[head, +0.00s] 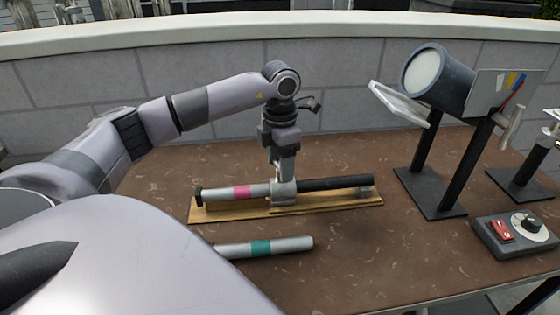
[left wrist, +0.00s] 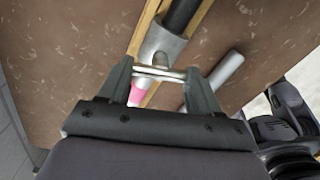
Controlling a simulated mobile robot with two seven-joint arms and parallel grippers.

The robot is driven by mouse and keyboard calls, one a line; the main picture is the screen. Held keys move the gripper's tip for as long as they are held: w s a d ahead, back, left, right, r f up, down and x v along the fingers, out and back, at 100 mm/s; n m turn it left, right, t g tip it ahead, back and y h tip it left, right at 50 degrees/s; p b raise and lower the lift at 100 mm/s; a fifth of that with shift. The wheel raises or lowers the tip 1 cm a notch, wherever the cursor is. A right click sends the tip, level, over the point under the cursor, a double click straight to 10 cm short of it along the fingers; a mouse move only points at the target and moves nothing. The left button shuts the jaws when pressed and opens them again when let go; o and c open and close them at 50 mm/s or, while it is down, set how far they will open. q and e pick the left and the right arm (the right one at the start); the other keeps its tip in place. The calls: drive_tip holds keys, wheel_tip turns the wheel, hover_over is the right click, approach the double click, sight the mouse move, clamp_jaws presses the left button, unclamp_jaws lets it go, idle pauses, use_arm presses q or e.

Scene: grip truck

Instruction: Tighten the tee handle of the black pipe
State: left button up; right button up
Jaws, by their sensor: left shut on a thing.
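The black pipe (head: 335,183) lies along a wooden board (head: 325,203) on the table, its left end in a silver clamp (head: 284,188). It also shows at the top of the left wrist view (left wrist: 182,16). A silver pipe with a pink band (head: 242,191) continues to the left of the clamp. My left gripper (head: 279,165) points down over the clamp. In the left wrist view its two fingers (left wrist: 159,78) are shut on the silver tee handle (left wrist: 160,72), a thin crossbar by the clamp. The fingers hide the handle in the head view. My right gripper is not in view.
A loose silver pipe with a teal band (head: 285,245) lies in front of the board. At the right stand a lamp (head: 437,78) on a black stand and a grey control box (head: 515,236) with a knob. The table's (head: 370,260) front middle is clear. A low wall runs behind.

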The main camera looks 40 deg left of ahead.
use_arm(q)
drive_tip(key=shift+m, duration=0.6)
drive_tip(key=o, duration=1.1)
drive_tip(key=shift+c, duration=0.2)
drive_tip(key=shift+r, duration=0.1)
wheel_tip(320, 180, up, 7)
drive_tip(key=shift+r, duration=0.1)
